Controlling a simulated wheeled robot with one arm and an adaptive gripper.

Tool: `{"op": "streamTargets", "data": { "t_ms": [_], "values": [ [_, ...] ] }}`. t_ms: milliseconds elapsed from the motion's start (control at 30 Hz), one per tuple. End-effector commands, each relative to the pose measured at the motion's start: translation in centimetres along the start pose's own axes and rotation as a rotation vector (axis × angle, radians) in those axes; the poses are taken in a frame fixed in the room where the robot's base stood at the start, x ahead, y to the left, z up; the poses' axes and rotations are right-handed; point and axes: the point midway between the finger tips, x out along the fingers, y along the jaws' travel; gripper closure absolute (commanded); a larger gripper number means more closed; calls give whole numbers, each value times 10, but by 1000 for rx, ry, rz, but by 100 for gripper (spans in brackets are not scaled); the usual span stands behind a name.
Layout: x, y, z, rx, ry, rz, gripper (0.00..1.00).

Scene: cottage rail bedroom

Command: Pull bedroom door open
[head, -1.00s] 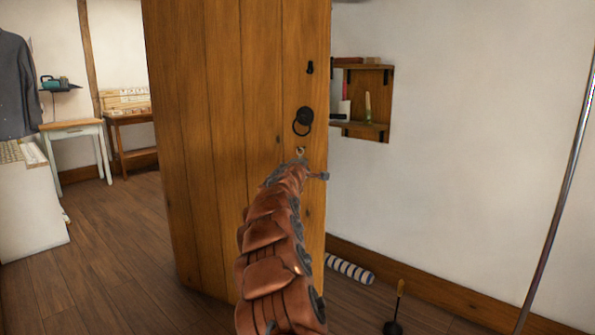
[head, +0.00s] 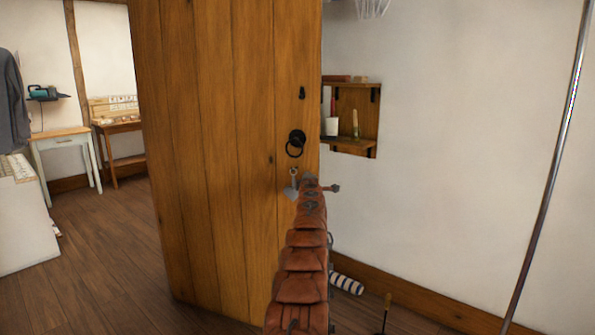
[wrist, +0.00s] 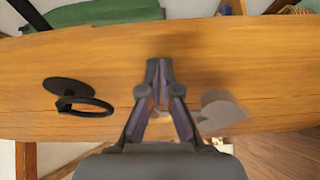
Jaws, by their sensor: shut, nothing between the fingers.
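The wooden plank door (head: 215,130) stands in the middle of the head view, with the room showing past its left side and a wall past its right edge. A black ring handle (head: 296,143) hangs near its right edge. It also shows at left in the wrist view (wrist: 80,98). Below it is a grey heart-shaped metal piece (head: 291,190), seen at right in the wrist view (wrist: 222,112). My gripper (wrist: 159,68) is shut and empty, in front of the door between the ring and the heart piece. I cannot tell whether it touches the door.
A striped roll (head: 346,284) and a dark-based stick (head: 386,305) are on the floor at right. A metal pole (head: 548,180) stands far right. The wooden floor at left (head: 100,240) is clear.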

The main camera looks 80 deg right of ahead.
Motion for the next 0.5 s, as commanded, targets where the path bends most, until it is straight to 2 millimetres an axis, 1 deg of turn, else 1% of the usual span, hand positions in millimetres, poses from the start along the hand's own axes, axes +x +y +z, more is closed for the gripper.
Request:
{"op": "streamTargets", "data": {
  "t_ms": [33, 100, 200, 500],
  "values": [
    [2, 2, 5, -4, 1, 0, 100],
    [4, -3, 14, -12, 0, -1, 100],
    [6, -6, 21, -22, 3, -1, 100],
    [8, -11, 34, -41, 6, 2, 100]
  ]
}}
